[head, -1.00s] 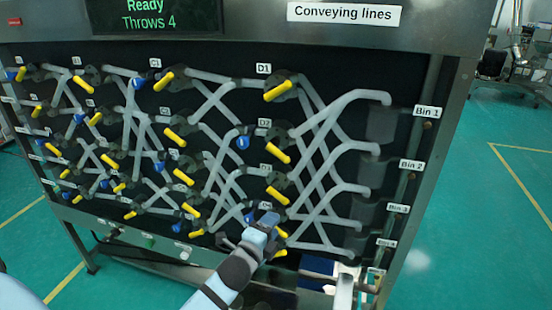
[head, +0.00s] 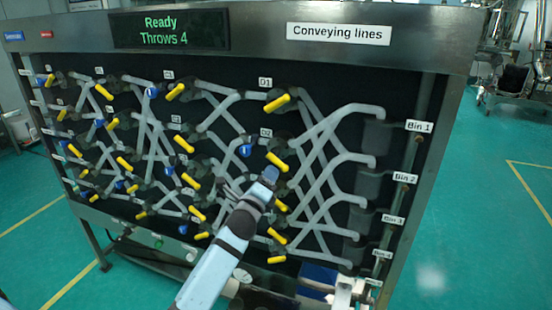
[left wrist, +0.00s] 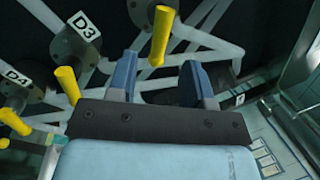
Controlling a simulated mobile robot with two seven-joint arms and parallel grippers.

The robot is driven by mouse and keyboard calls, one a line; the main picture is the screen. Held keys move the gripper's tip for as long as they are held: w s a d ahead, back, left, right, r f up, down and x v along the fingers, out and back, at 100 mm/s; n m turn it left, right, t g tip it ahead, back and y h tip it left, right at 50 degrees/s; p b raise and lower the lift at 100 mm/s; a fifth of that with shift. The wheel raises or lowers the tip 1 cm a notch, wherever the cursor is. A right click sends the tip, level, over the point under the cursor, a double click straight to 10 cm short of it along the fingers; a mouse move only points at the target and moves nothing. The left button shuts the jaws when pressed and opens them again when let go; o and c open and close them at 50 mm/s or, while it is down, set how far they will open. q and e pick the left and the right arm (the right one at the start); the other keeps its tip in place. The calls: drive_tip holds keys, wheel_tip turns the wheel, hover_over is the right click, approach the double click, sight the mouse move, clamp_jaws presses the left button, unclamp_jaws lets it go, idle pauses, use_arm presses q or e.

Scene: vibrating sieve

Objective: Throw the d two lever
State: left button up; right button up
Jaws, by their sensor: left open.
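The D2 lever (head: 277,161) is a short yellow handle on a dark hub, just below the D2 label (head: 266,133) in the head view. My left gripper (head: 268,178) is open just below it. In the left wrist view, a yellow lever (left wrist: 160,35), seemingly D2, stands beyond and between the two blue fingertips (left wrist: 157,78), with its lower end near the gap. I see no clear contact. The D3 label (left wrist: 82,28) and its yellow lever (left wrist: 67,85) are left of the fingers. My right gripper is not in view.
The D1 lever (head: 276,103) is above. More yellow and blue levers and grey pipes cover the black panel. Bin 1 (head: 419,126) and Bin 2 (head: 405,178) labels are at right. The display (head: 170,31) reads "Ready, Throws 4".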

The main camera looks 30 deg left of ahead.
sight(276, 161)
use_arm(q)
drive_tip(key=p+x, duration=0.1)
drive_tip(key=x, duration=0.6)
drive_tip(key=shift+w, duration=0.15)
drive_tip(key=shift+r, duration=0.1)
drive_tip(key=c, duration=0.7)
